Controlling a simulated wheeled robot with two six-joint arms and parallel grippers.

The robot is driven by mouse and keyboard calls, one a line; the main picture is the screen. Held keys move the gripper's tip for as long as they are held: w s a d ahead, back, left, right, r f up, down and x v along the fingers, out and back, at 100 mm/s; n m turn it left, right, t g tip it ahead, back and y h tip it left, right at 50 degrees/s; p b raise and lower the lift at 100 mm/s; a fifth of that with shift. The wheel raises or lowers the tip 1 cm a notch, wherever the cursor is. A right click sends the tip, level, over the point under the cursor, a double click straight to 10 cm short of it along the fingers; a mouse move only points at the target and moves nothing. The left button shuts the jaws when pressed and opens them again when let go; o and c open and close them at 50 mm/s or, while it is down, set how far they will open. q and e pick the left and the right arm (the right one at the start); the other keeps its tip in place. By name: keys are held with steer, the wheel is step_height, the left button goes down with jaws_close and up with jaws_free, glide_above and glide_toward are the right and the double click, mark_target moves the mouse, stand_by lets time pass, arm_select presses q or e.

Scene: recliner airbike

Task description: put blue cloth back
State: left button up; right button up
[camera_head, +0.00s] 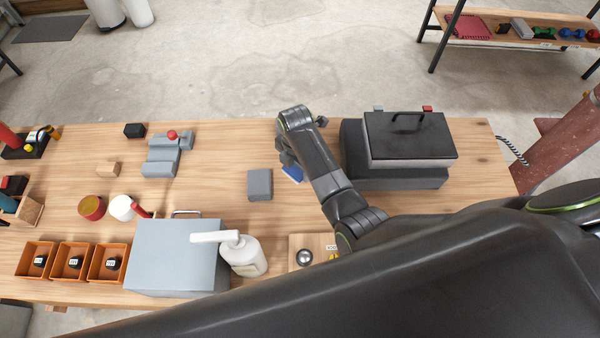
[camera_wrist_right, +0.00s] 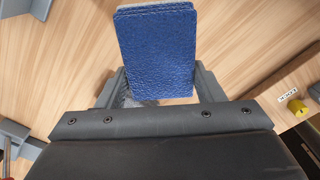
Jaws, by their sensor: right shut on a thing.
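The blue cloth (camera_head: 292,174) is a small folded pad, mostly hidden behind my right gripper (camera_head: 288,160) in the head view. In the right wrist view the cloth (camera_wrist_right: 158,50) is a textured blue rectangle between the two fingers of my right gripper (camera_wrist_right: 157,84), which is shut on it. The cloth is over or on the wooden table (camera_head: 225,150); I cannot tell whether it touches the top. My left gripper is not in view.
A grey block (camera_head: 259,184) lies just left of the cloth. A grey case with a black lid (camera_head: 410,135) stands to the right. A large grey box (camera_head: 175,258), a white pump bottle (camera_head: 247,258) and orange bins (camera_head: 72,262) stand in front. Bare wood lies behind the grey block.

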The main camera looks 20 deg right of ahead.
mark_target(297, 173)
step_height(297, 173, down, 4)
steer(key=shift+d+r, duration=0.1)
steer(key=shift+r, duration=0.15)
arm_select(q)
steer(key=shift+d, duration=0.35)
arm_select(e)
steer(key=shift+f, duration=0.6)
steer(key=shift+f, duration=0.1)
steer(key=o, duration=0.9)
steer(key=shift+r, duration=0.55)
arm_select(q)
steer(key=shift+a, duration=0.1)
arm_select(e)
step_height(297, 173, up, 11)
steer(key=shift+r, duration=0.1)
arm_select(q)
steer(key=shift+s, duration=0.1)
